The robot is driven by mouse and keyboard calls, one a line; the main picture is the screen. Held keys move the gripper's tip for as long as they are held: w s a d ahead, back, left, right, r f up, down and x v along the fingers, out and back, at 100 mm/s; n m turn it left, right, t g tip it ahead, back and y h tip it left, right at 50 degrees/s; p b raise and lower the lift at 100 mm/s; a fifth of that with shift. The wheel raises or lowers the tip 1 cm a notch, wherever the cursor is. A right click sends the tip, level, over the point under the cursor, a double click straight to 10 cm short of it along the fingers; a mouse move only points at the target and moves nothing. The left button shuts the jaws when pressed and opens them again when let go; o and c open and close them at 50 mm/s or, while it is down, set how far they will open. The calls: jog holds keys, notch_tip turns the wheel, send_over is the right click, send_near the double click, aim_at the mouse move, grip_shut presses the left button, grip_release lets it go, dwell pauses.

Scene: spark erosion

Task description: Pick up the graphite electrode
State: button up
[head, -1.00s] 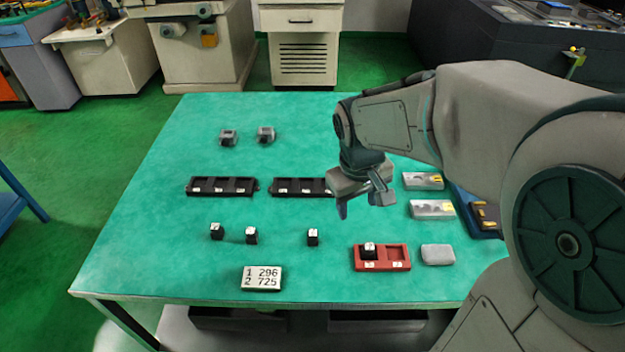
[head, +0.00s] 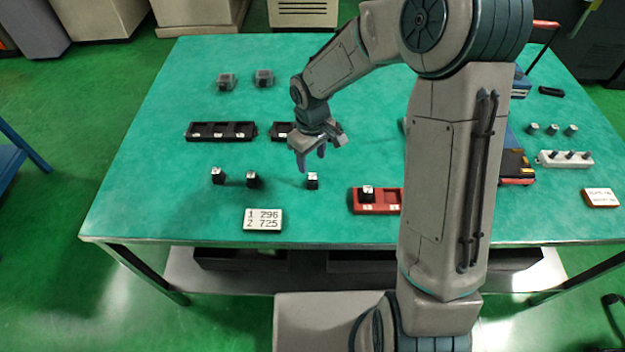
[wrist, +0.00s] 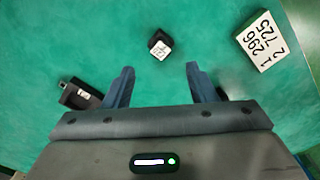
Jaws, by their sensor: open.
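Several small black graphite electrodes with white labelled tops stand on the green table. One electrode (head: 312,181) stands alone in the middle; it also shows in the wrist view (wrist: 159,46), ahead of the fingers and roughly between their lines. Two more electrodes, a left one (head: 217,176) and one beside it (head: 253,180), stand to the left. Another electrode (head: 367,193) sits in the left compartment of the red tray (head: 391,202). My gripper (head: 312,163) is open and empty, above the table just behind the lone electrode. Its fingers also show in the wrist view (wrist: 159,84).
A white card (head: 263,220) reading 296 and 725 lies near the front edge. A black tray (head: 221,131) stands behind; a second is partly hidden by my gripper. Two grey blocks stand at the back left. A white strip (head: 565,159) lies right. My arm hides part of the table.

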aim_at(312, 176)
jog(key=shift+s+d+f+p, duration=0.1)
jog(key=shift+f+p, duration=0.1)
jog(key=shift+f, duration=1.45)
jog(key=shift+s+f+p, duration=0.1)
jog(key=shift+f+p, duration=0.05)
jog(key=shift+f, duration=1.5)
jog(key=c, duration=1.1)
